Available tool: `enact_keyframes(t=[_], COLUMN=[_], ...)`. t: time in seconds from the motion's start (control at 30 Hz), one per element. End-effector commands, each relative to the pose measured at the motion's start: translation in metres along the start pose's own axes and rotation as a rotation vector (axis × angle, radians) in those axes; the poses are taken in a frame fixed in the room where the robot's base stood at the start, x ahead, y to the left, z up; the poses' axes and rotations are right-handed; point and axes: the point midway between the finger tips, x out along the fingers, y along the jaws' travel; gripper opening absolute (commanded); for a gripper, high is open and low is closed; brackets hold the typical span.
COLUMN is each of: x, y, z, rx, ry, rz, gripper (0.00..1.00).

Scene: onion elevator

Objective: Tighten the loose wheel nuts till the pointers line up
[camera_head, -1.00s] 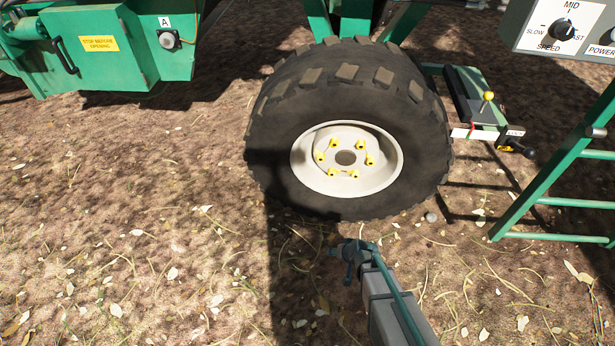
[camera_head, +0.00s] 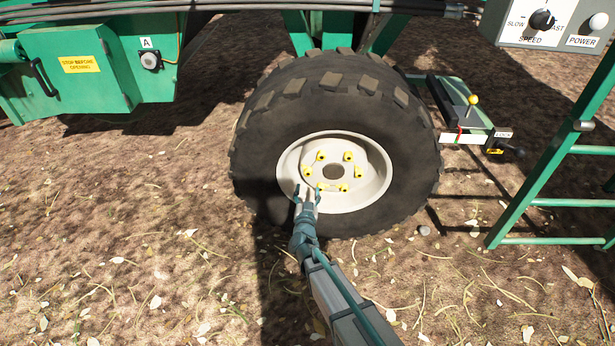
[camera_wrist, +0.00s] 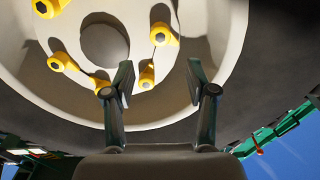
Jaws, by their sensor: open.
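The wheel's pale rim (camera_head: 364,199) carries a ring of yellow-capped nuts, one of them at the upper right (camera_head: 348,156), around a dark hub hole (camera_head: 333,172). The yellow caps have pointers; the head view is too small to tell how each one lines up. In the wrist view several caps show, including one at the upper right (camera_wrist: 159,35) and one at the left (camera_wrist: 62,62). My gripper (camera_head: 308,190) is open and empty in front of the rim's lower left. In the wrist view its fingers (camera_wrist: 160,82) stand apart, with one nut (camera_wrist: 147,76) just beside the left fingertip.
The black tyre (camera_head: 405,135) surrounds the rim. A green ladder (camera_head: 545,165) stands at the right, under a control panel (camera_head: 560,22). A lever with a yellow knob (camera_head: 473,100) is behind the wheel. Bare ground lies at the left.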

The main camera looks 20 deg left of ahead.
Motion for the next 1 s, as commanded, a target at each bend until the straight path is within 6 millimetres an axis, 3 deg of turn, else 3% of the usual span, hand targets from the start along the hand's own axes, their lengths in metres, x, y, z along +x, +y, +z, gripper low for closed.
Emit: enact_keyframes(t=[0.3, 0.5, 0.93, 1.0], x=[0.058, 0.080, 0.088, 0.088], y=[0.000, -0.001, 0.000, 0.000], z=[0.004, 0.003, 0.001, 0.001], rx=[0.000, 0.001, 0.000, 0.000], ry=[0.000, 0.000, -0.002, -0.002], rz=[0.000, -0.001, -0.002, -0.002], gripper=[0.57, 0.57, 0.57, 0.47])
